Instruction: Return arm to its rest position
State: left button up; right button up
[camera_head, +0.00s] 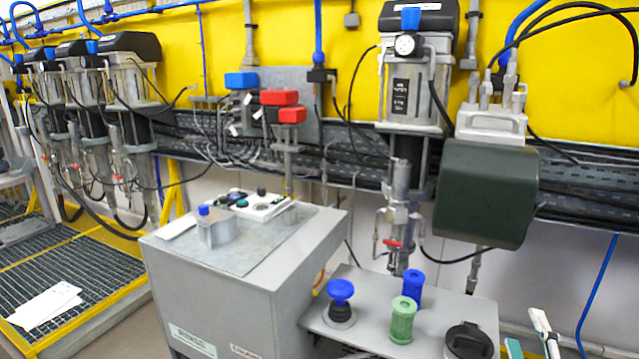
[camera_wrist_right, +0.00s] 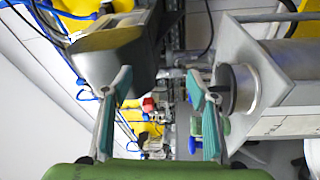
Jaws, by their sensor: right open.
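My right gripper (camera_head: 526,332) is at the lower right edge of the head view, where only its pale, teal-padded fingers show. It is beside the right end of the small grey bench (camera_head: 370,325). In the right wrist view the two fingers (camera_wrist_right: 160,88) are spread apart with nothing between them. The rest of the right arm is out of the head view. My left gripper is not in view.
A blue knob (camera_head: 340,290), green spool (camera_head: 403,320), blue spool (camera_head: 413,288) and black round cap (camera_head: 468,342) stand on the bench. A grey cabinet (camera_head: 235,290) is left of it. A dark green box (camera_head: 487,195) hangs above. Floor grating (camera_head: 70,262) lies far left.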

jog(key=s+a+f+m+g, duration=0.35)
jog(key=s+f+g, duration=0.2)
jog(key=f, duration=0.35)
jog(key=s+a+f+m+g, duration=0.2)
jog(key=s+f+m+g, duration=0.3)
jog(key=f, duration=0.4)
jog(key=s+a+f+m+g+y, duration=0.1)
jog(key=s+a+f+g+y, duration=0.1)
jog(key=s+a+f, duration=0.35)
jog(key=s+a+f+m+g+y, duration=0.25)
jog(key=s+a, duration=0.35)
jog(key=s, duration=0.4)
notch_tip(320, 180, down, 26)
jog(key=s+n+g, duration=0.1)
jog(key=g, duration=0.1)
jog(key=s+d+f, duration=0.3)
jog(key=s+f, duration=1.3)
jog(key=s, duration=0.1)
jog(key=shift+g, duration=0.4)
